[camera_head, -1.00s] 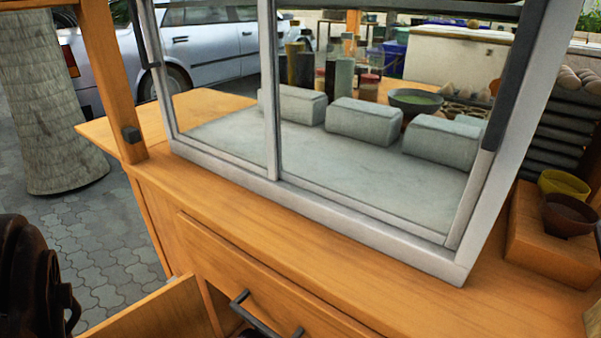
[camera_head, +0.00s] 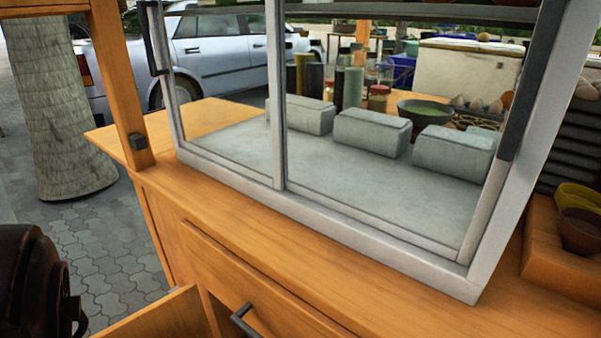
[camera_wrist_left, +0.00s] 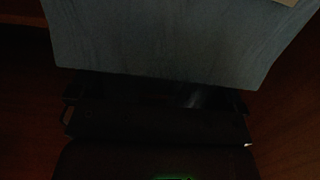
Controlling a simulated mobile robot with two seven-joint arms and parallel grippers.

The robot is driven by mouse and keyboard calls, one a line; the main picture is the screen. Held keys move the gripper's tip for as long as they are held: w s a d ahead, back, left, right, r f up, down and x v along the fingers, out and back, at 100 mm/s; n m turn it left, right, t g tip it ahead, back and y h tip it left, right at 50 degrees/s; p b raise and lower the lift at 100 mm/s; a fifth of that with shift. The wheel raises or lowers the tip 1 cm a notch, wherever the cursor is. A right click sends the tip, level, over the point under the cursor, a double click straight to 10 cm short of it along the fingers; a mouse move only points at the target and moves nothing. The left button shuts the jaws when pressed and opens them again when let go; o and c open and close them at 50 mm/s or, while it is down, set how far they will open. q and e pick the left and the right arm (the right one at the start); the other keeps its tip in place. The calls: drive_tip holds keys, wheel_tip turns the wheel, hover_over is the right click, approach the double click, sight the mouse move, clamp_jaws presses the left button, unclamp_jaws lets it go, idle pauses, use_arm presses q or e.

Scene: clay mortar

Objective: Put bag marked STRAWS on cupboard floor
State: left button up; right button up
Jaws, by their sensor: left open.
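In the left wrist view a plain blue-grey bag-like thing (camera_wrist_left: 165,40) fills the top, with a straight lower edge. No STRAWS mark shows on it, so I cannot tell for sure that it is that bag. My left gripper (camera_wrist_left: 157,100) is a dark shape just below it, open. Whether its fingers touch the thing is too dark to tell. In the head view an open wooden cupboard door (camera_head: 165,316) shows at the lower left. The cupboard's inside and floor are hidden there. My left gripper and my right gripper are out of the head view.
Dark reddish-brown surfaces (camera_wrist_left: 25,110) flank the gripper in the left wrist view. A glass case (camera_head: 325,205) stands on the wooden counter (camera_head: 225,210). Bowls (camera_head: 580,228) sit at the right.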

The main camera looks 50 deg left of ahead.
use_arm(q)
drive_tip(key=shift+r, duration=0.25)
drive_tip(key=p+v, duration=0.3)
drive_tip(key=v, duration=0.9)
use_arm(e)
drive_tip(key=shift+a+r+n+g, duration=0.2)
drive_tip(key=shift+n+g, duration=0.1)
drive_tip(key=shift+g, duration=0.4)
use_arm(q)
drive_tip(key=shift+f, duration=0.1)
